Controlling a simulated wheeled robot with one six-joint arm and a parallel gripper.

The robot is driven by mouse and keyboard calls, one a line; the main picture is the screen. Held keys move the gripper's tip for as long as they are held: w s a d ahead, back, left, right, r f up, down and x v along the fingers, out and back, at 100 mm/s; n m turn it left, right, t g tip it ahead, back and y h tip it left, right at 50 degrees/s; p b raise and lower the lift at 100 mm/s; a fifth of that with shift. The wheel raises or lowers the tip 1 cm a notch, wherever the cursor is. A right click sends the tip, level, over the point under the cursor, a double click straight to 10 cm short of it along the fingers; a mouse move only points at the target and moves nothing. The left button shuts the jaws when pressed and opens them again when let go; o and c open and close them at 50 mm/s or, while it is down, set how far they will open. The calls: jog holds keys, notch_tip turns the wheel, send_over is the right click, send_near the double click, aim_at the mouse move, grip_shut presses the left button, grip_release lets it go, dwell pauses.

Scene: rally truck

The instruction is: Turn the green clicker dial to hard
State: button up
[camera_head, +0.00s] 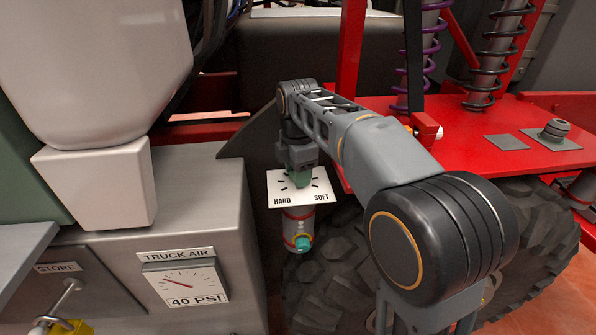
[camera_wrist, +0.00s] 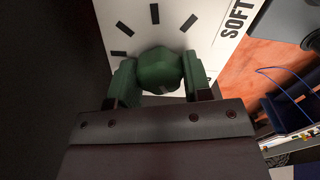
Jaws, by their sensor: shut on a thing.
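The green clicker dial (camera_wrist: 160,70) sits on a white plate (camera_wrist: 113,14) with black tick marks. In the wrist view its round top lies between the two green fingers of my gripper (camera_wrist: 160,80), which are shut on it. Which mark the dial points to cannot be told.
A cylinder with a teal knob (camera_head: 303,242) hangs below the plate, in front of a large tyre (camera_head: 350,270). A TRUCK AIR gauge (camera_head: 182,281) is at lower left. Red truck frame (camera_head: 480,140) and coil springs (camera_head: 420,50) stand at right.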

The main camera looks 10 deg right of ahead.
dwell(0.3)
jog(key=o, duration=0.9)
jog(key=shift+r, duration=0.1)
notch_tip(320, 180, up, 14)
jog(key=shift+f, duration=0.2)
jog(key=shift+a, duration=0.1)
